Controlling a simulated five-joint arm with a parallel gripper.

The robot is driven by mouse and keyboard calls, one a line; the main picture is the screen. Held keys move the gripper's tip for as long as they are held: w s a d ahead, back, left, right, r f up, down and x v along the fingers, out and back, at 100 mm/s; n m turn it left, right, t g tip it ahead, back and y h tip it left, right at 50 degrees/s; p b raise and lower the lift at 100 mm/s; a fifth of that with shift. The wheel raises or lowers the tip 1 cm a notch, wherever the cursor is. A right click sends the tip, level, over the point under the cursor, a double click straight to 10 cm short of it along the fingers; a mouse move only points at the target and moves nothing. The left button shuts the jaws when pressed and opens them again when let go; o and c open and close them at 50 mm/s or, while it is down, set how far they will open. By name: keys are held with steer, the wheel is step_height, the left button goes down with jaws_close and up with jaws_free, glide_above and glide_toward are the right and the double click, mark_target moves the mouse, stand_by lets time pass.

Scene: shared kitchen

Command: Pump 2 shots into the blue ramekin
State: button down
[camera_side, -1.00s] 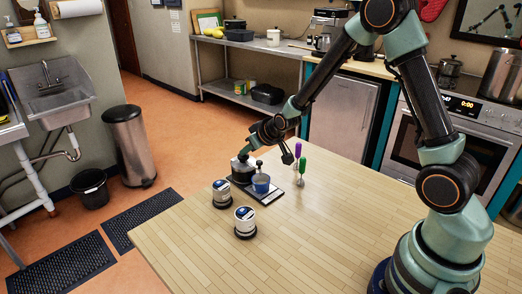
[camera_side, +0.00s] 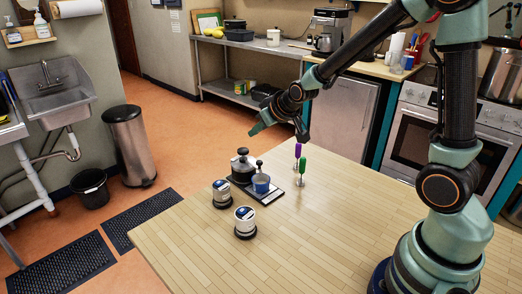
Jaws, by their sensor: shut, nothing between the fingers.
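The blue ramekin (camera_side: 261,187) sits on a dark flat pad (camera_side: 274,197) on the table. A small dark knob-topped piece shows just above its rim; I cannot tell what it belongs to. The ramekin's contents are too small to tell.
The wooden table (camera_side: 340,235) is clear at the front and right.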

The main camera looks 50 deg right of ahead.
steer(key=shift+v, duration=2.3)
steer(key=shift+d, duration=0.25)
steer(key=shift+r, duration=0.15)
stand_by(0.4)
steer(key=shift+r, duration=1)
glide_above(241, 148)
steer(key=s, duration=0.3)
step_height(241, 148, down, 7)
step_height(241, 148, down, 2)
steer(key=shift+a+f, duration=0.1)
steer(key=shift+f, duration=0.95)
